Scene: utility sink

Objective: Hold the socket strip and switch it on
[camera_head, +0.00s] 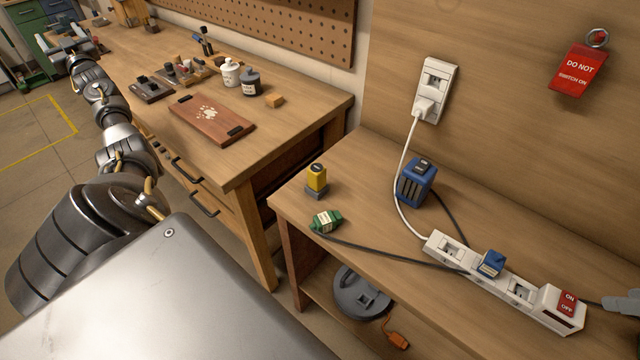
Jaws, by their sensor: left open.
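The white socket strip (462,262) lies on the lower wooden bench at the right. A blue plug (491,263) sits in one of its sockets. A red switch (567,303) marked ON and OFF is at its right end; I cannot tell its position. The strip's white cord (401,170) runs up to a plug in the wall outlet (434,90). My left gripper (62,32) is open at the far top left, well away from the strip. A grey piece (622,303) at the right edge, close to the switch end, looks like my right gripper, mostly cut off.
A red "DO NOT SWITCH ON" tag (579,71) hangs on the wall. The workbench (310,106) at left holds a wooden board (211,118).

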